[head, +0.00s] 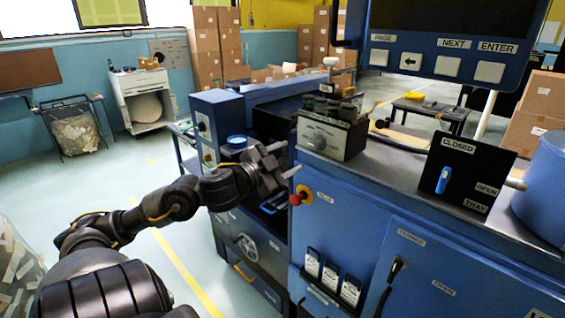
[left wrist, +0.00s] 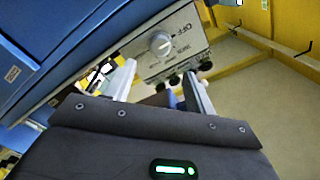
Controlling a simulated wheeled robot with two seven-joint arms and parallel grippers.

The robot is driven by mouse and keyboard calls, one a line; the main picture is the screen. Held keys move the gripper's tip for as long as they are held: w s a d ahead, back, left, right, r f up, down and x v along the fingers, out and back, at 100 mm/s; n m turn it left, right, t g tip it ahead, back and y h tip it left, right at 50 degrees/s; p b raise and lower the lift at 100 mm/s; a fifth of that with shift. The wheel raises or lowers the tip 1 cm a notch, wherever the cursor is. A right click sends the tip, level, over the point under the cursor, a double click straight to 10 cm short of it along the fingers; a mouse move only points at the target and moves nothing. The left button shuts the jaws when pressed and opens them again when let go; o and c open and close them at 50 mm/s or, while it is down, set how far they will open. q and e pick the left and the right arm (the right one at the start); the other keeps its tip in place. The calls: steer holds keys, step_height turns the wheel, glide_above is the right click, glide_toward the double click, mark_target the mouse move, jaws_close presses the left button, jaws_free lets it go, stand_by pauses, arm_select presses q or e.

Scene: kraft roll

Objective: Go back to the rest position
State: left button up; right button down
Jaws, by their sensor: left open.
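My left gripper (head: 286,160) reaches in from the left in the head view, in front of the blue machine (head: 440,245). Its two pale fingers stand apart with nothing visible between them. The left wrist view shows the same open gripper (left wrist: 160,84), with the grey knob box (left wrist: 168,45) and its round knob beyond the fingers. In the head view this knob box (head: 331,136) stands on the machine top, to the right of the gripper. I cannot tell whether a finger touches the machine. My right gripper is not in view.
A red button (head: 297,199) on a yellow base sits just below the gripper. A black panel (head: 470,172) with a blue lever and a blue screen housing (head: 445,66) stand at the right. Open floor (head: 120,190) lies to the left of the machine.

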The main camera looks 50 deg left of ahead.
arm_select(q)
steer(key=shift+s, duration=0.6)
